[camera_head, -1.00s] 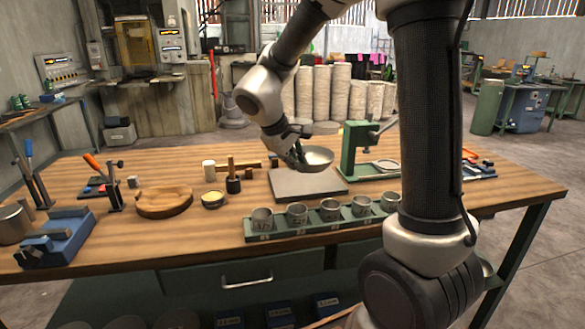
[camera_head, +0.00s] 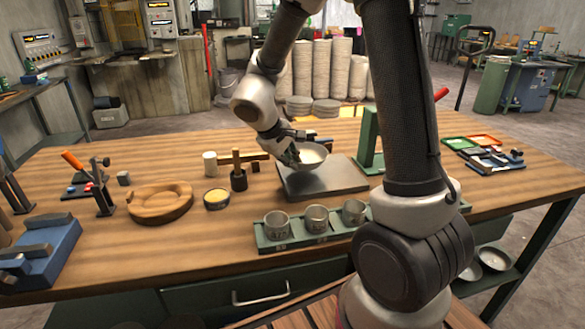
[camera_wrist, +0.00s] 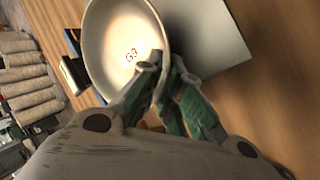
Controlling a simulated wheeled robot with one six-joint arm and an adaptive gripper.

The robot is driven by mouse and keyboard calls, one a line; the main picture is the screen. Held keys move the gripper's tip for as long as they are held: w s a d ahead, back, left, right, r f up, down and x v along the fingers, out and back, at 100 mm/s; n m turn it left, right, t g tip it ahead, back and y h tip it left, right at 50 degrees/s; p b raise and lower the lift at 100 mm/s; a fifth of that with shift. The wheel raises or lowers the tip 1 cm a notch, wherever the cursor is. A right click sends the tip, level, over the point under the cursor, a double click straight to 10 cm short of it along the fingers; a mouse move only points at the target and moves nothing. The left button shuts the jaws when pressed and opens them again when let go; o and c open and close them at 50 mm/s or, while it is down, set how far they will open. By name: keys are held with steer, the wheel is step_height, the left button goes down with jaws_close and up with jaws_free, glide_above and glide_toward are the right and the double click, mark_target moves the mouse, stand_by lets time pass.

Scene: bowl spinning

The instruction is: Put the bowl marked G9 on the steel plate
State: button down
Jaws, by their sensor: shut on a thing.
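The bowl (camera_wrist: 125,60) shows the mark G9 on its inside in the wrist view. My gripper (camera_wrist: 158,80) is shut on the rim of this bowl. In the head view the bowl (camera_head: 309,156) is tilted slightly in my gripper (camera_head: 294,152), over the back part of the steel plate (camera_head: 325,182). It seems to be just above the plate; whether it touches cannot be told. The plate is a flat grey square on the wooden bench, and its bare surface also shows in the wrist view (camera_wrist: 215,35).
A green rack (camera_head: 290,238) with several metal cups stands in front of the plate. A green press (camera_head: 369,140) stands to its right, partly behind my arm. A mallet (camera_head: 238,175), a yellow-filled tin (camera_head: 216,198) and a wooden form (camera_head: 160,202) lie to the left.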

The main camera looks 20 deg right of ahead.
steer(key=shift+f, duration=1.2)
steer(key=shift+f, duration=0.1)
steer(key=c, duration=1.6)
jaws_free()
